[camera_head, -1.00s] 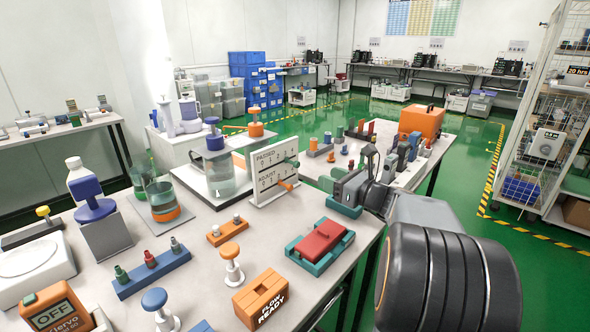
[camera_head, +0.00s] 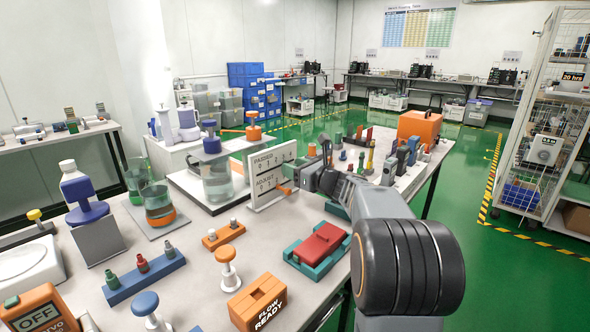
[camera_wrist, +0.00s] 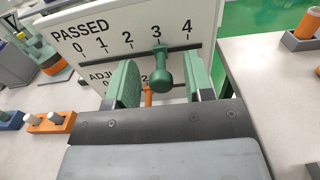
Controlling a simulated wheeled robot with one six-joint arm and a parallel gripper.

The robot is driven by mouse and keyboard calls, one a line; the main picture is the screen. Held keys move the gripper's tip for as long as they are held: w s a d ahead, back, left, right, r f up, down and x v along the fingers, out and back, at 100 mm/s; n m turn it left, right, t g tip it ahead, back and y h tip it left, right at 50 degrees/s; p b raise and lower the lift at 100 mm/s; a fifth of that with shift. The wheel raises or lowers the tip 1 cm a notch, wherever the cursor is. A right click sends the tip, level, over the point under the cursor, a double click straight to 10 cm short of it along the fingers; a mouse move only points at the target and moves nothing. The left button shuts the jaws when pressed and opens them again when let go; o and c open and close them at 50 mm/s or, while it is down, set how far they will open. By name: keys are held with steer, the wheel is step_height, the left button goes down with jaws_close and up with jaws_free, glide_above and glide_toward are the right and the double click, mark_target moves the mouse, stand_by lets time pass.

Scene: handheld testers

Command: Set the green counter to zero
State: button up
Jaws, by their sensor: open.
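A white counter board (camera_head: 258,189) stands upright on the table, with a "PASSED" scale from 0 to 4 above an "ADJUST" scale. In the wrist view the green knob (camera_wrist: 163,72) sits on the upper slot at the 3 mark. An orange knob (camera_wrist: 148,96) is on the lower scale, partly hidden. My gripper (camera_wrist: 160,82) is open, its two green-padded fingers on either side of the green knob in the picture. I cannot tell whether they touch it.
A red block in a teal tray (camera_head: 318,244) lies in front of the board. A glass vessel (camera_head: 216,178) stands behind it at left. An orange block with two pegs (camera_head: 223,235) sits in front. Several small fixtures stand on the table beyond my arm.

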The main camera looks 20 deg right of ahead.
steer(key=shift+c, duration=0.5)
jaws_close()
